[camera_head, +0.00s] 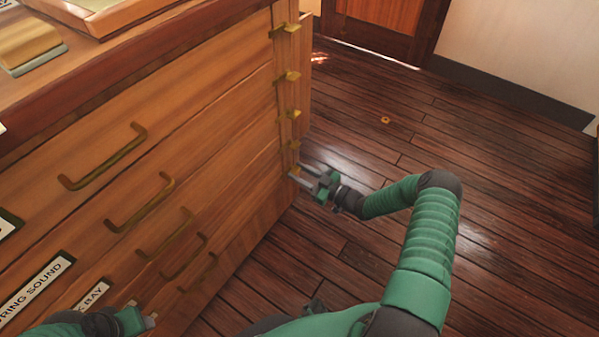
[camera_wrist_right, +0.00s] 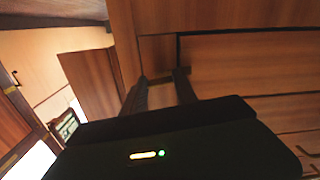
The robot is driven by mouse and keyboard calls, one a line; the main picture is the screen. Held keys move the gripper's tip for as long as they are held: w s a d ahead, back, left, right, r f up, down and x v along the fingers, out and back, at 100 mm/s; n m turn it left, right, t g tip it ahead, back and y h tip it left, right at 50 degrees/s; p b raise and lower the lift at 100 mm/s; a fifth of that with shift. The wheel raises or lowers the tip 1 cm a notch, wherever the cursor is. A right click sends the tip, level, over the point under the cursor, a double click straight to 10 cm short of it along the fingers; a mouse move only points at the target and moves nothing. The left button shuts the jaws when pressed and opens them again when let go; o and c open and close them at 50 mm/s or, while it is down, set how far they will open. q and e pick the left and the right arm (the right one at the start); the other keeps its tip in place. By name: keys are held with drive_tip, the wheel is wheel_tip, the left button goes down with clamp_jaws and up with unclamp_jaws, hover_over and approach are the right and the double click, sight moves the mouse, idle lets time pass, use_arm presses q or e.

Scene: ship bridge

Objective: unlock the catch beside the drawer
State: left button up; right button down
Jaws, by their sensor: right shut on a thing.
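A wooden chest of drawers (camera_head: 215,85) fills the left of the head view, with several brass drawer handles (camera_head: 150,203) on its front. Several brass catches run down the strip at its right edge; the top catch (camera_head: 285,28) sticks out. My right gripper (camera_head: 296,174) is at the lowest catch (camera_head: 294,169) and is shut on it. In the right wrist view its two dark fingers (camera_wrist_right: 163,76) reach to the wood, and the catch between them cannot be made out. My left gripper (camera_head: 150,319) is at the lower left, before the drawer front; its jaws are unclear.
A small brass ring-like piece (camera_head: 385,120) lies on the dark plank floor (camera_head: 480,190). Floor right of the chest is otherwise clear. A tray (camera_head: 100,14) and a brass-topped item (camera_head: 28,46) stand on the chest. A wooden door (camera_head: 385,22) is at the back.

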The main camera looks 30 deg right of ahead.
drive_tip(key=shift+s+f+n+p, duration=0.1)
drive_tip(key=shift+n+p, duration=2.2)
drive_tip(key=shift+n, duration=5.8)
drive_tip(key=shift+f, duration=0.1)
drive_tip(key=c, duration=1.1)
unclamp_jaws()
drive_tip(key=shift+o, duration=0.7)
drive_tip(key=p+v, duration=0.5)
drive_tip(key=v, duration=1.1)
drive_tip(key=shift+s+p, duration=0.4)
